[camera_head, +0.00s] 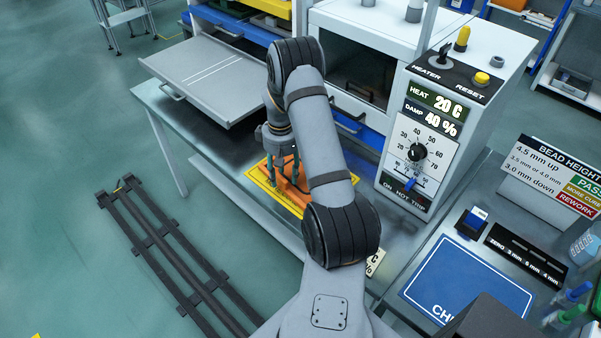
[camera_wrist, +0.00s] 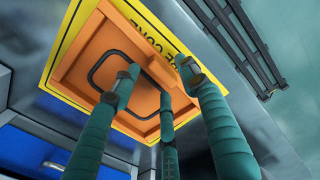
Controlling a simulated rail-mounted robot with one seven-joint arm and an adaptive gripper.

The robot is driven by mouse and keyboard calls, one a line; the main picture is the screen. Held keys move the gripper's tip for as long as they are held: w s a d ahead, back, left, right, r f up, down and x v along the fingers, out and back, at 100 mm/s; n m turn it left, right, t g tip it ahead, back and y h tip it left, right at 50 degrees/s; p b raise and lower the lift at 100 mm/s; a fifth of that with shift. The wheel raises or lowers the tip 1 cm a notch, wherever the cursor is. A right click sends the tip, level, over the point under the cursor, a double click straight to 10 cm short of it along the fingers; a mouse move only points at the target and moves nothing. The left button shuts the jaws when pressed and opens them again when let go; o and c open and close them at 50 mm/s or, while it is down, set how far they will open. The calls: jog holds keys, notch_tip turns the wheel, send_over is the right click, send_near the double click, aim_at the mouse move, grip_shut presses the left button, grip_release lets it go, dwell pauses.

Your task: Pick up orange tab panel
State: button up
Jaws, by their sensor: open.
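The orange tab panel (camera_head: 291,198) lies on a yellow mat (camera_head: 262,177) on the bench, partly hidden by my arm in the head view. In the wrist view the panel (camera_wrist: 108,35) shows a black rounded-rectangle line on its face and a raised orange tab (camera_wrist: 155,72) near one edge. My gripper (camera_head: 284,170) points down at the panel. In the wrist view its green fingers (camera_wrist: 160,76) are spread and open, with the tab between their tips. Whether any fingertip touches the tab or panel I cannot tell.
A grey tray door (camera_head: 212,78) stands out at the left of the mat. The heater box (camera_head: 440,125) stands to the right, with a blue mat (camera_head: 465,283) in front. A dark rail (camera_head: 170,250) lies on the floor at left.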

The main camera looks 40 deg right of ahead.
notch_tip(320, 180, down, 2)
jog(key=shift+w+f, duration=0.1)
jog(key=shift+f, duration=0.05)
jog(key=c, duration=0.4)
jog(key=c, duration=0.7)
grip_shut()
